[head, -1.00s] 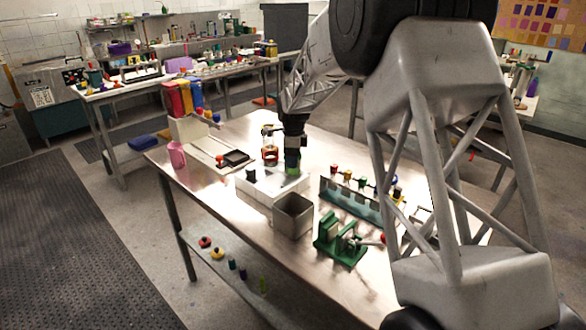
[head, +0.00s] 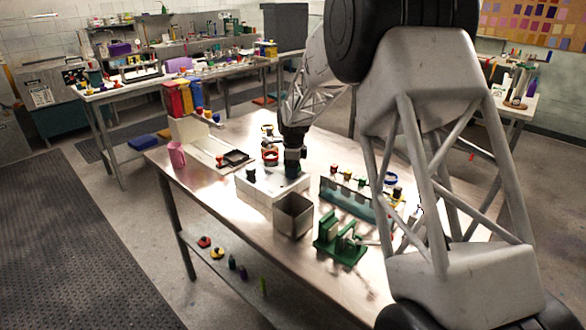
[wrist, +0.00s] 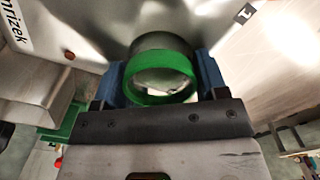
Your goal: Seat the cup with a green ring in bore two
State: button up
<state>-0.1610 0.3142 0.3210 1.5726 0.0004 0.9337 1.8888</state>
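The cup with a green ring (wrist: 160,78) sits between the blue finger pads of my gripper (wrist: 160,85), its ring facing the wrist camera. The pads touch it on both sides. In the head view my gripper (head: 292,166) is over the right part of the white block (head: 262,194); the cup there is small and dark. I cannot tell how far it stands above the block. A dark round piece (head: 251,173) stands at the block's left end. The bores are hidden or too small to tell.
An open metal bin (head: 293,215) stands right in front of the block. A green stand (head: 340,240) and a rack of coloured-top vials (head: 347,198) are to the right. A pink cup (head: 176,154) stands at the left edge.

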jog(key=o, duration=0.3)
jog(key=shift+r, duration=0.15)
notch_tip(320, 180, up, 12)
dwell(0.8)
dwell(0.6)
